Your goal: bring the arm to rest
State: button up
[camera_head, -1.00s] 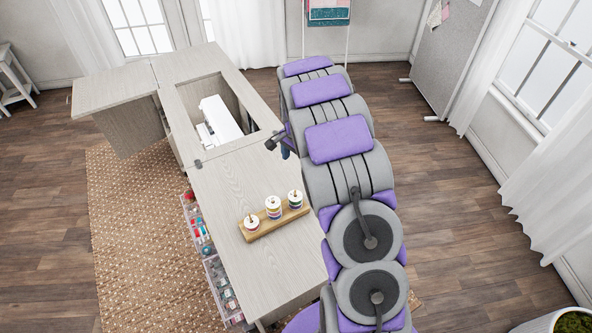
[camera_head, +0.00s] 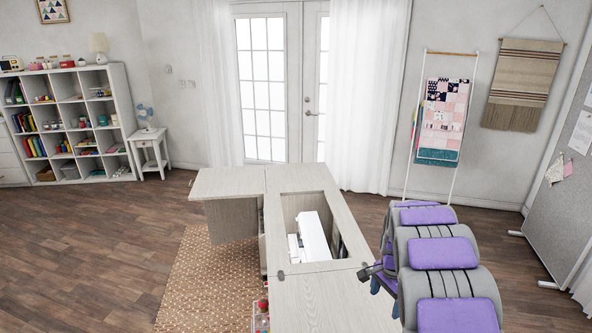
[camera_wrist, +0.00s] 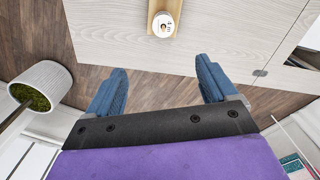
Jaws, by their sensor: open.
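My gripper (camera_wrist: 160,88) shows in the wrist view with its two blue fingers spread wide apart and nothing between them. Beyond the fingers is the edge of the sewing cabinet (camera_wrist: 115,35), with dark wood floor showing between. In the head view my purple and grey arm (camera_head: 445,253) reaches along the right side of the cabinet (camera_head: 222,184). The gripper itself is mostly hidden there behind the arm.
A white sewing machine (camera_head: 314,238) sits in the cabinet's opening. A thread spool (camera_wrist: 163,24) stands on a wooden holder (camera_wrist: 155,8) on the cabinet top. A white planter (camera_wrist: 47,78) is at left in the wrist view. A quilt ladder (camera_head: 408,160) stands behind the arm.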

jog(key=s+a+r+n, duration=0.2)
jog(key=s+a+r, duration=0.15)
jog(key=s, duration=0.25)
jog(key=s+a+r+n+b, duration=0.1)
jog(key=s+a+r+n, duration=0.1)
jog(key=s+a+r, duration=0.3)
jog(key=s+a+r+n, duration=0.2)
jog(key=s, duration=0.5)
jog(key=s+a+n, duration=0.3)
jog(key=s+n, duration=0.1)
jog(key=s, duration=0.6)
jog(key=s+a+n+g+b, duration=0.1)
jog(key=s+a+n, duration=0.2)
jog(key=s, duration=0.8)
jog(key=shift+r+n+g, duration=0.3)
jog(key=shift+n, duration=0.1)
